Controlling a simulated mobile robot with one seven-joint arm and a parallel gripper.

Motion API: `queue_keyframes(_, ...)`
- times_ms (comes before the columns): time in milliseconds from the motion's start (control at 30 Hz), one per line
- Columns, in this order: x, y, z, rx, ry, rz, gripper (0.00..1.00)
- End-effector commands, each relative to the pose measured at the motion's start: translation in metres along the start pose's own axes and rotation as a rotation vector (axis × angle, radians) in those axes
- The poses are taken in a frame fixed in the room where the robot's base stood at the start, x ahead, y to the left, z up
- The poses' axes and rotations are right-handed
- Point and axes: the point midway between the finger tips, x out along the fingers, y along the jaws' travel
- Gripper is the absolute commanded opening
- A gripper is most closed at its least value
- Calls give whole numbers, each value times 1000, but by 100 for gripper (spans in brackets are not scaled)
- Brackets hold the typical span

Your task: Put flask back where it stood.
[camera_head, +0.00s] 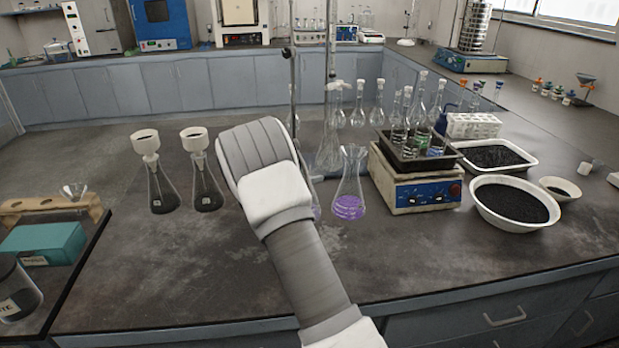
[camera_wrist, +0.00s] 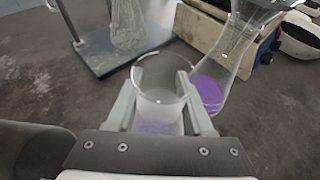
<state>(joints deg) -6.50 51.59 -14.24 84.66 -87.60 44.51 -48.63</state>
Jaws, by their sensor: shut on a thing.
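In the head view my forearm hides the gripper and most of this flask; a sliver with purple (camera_head: 316,212) shows at the arm's right edge. A second conical flask with purple liquid (camera_head: 349,205) stands upright on the bench just right of it; it also shows in the wrist view (camera_wrist: 210,92). Whether the held flask touches the bench I cannot tell.
A stand base (camera_wrist: 105,50) with glassware lies just beyond the gripper. A hotplate (camera_head: 418,192) with a tray of flasks stands to the right, near a white bowl of black grains (camera_head: 515,222). Two funnel-topped flasks (camera_head: 162,188) stand left. The front bench is clear.

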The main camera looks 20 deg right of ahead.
Motion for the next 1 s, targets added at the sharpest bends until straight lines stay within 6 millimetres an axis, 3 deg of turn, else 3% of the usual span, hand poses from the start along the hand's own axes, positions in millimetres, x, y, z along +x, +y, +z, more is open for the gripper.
queue_keyframes(200,1,0,-2,1,-2,0,0)
queue_keyframes(233,1,0,-3,0,0,0,54)
queue_keyframes(400,1,0,-2,0,0,0,82)
queue_keyframes(767,-1,0,2,0,0,0,82)
queue_keyframes(1000,-44,2,2,-2,1,4,82)
